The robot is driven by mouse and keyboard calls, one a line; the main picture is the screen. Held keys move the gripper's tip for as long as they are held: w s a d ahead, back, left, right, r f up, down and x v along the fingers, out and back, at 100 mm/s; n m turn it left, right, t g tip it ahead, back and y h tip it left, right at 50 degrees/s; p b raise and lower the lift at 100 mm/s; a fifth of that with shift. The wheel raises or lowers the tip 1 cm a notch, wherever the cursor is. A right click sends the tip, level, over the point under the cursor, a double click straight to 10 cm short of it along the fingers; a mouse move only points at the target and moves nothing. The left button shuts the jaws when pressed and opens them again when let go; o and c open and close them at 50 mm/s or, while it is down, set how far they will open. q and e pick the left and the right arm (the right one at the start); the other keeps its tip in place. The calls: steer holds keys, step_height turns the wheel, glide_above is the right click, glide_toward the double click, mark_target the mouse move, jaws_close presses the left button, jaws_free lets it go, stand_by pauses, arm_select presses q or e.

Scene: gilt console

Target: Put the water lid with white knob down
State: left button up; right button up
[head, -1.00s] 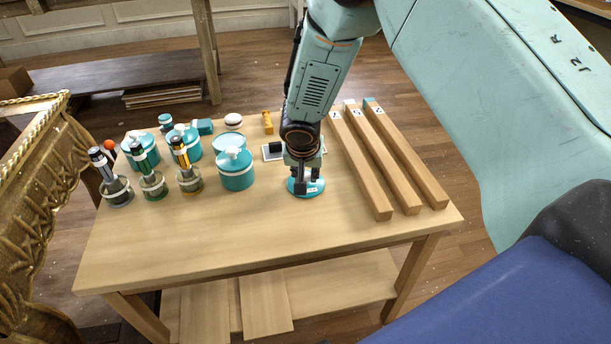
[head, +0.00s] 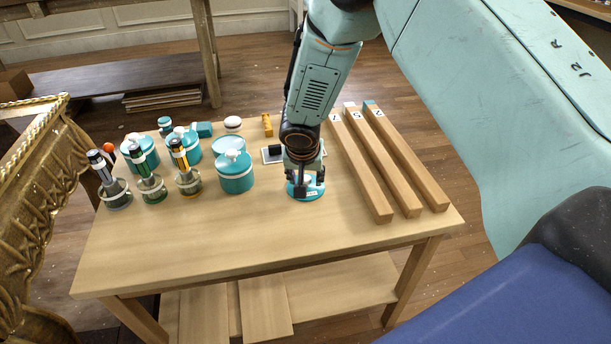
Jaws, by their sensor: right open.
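A round teal lid (head: 308,193) with a small white label lies flat on the wooden table, to the left of the long wooden bars. My right gripper (head: 305,186) is directly above it, pointing down, with its fingers apart on either side of the lid's middle. The gripper hides the middle of the lid, so I cannot clearly see its knob. A teal jar (head: 236,180) with a white band and a white-knobbed top stands to the left of the lid. My left gripper is not in view.
Several long wooden bars (head: 394,160) lie on the table's right side. The table's front (head: 230,235) is clear.

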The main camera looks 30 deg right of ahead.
steer(key=shift+r+p, duration=0.25)
steer(key=shift+p, duration=0.1)
steer(key=p+v, duration=0.3)
steer(key=v, duration=0.9)
steer(key=shift+w+f, duration=0.1)
steer(key=shift+w, duration=0.05)
